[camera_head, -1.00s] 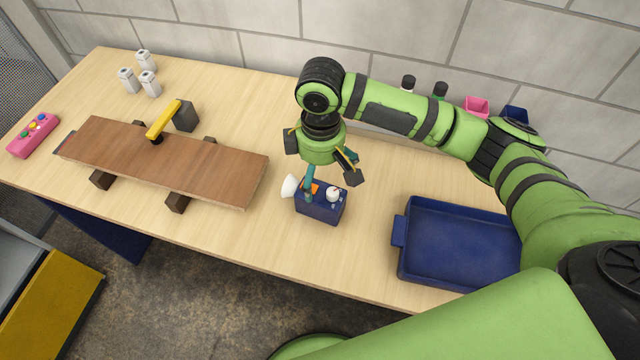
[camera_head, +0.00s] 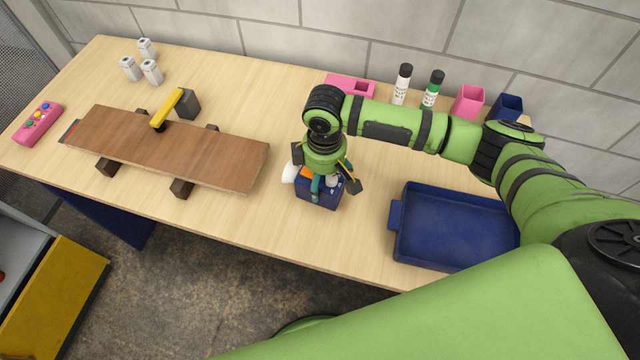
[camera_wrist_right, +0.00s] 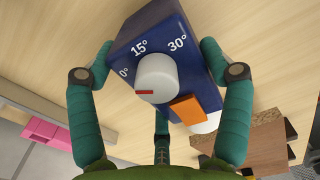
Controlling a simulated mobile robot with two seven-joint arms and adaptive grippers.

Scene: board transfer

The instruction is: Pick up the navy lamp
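The navy lamp (camera_head: 316,197) is a navy box with a white cone-shaped head (camera_head: 289,173) on its left, standing near the table's front edge. In the right wrist view the lamp (camera_wrist_right: 128,42) shows a white knob, marks 0°, 15°, 30° and an orange button. My right gripper (camera_head: 324,184) is low over the lamp, pointing down. Its teal fingers are spread on both sides of the box in the right wrist view (camera_wrist_right: 160,55). They are very close to its sides; I cannot tell if they touch. My left gripper is not in view.
A blue tray (camera_head: 396,213) lies to the right. A brown board (camera_head: 170,148) rests on dark blocks to the left, with a yellow-handled tool (camera_head: 172,108) by it. Two markers (camera_head: 402,85) and pink and blue cups (camera_head: 468,102) stand behind my right arm.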

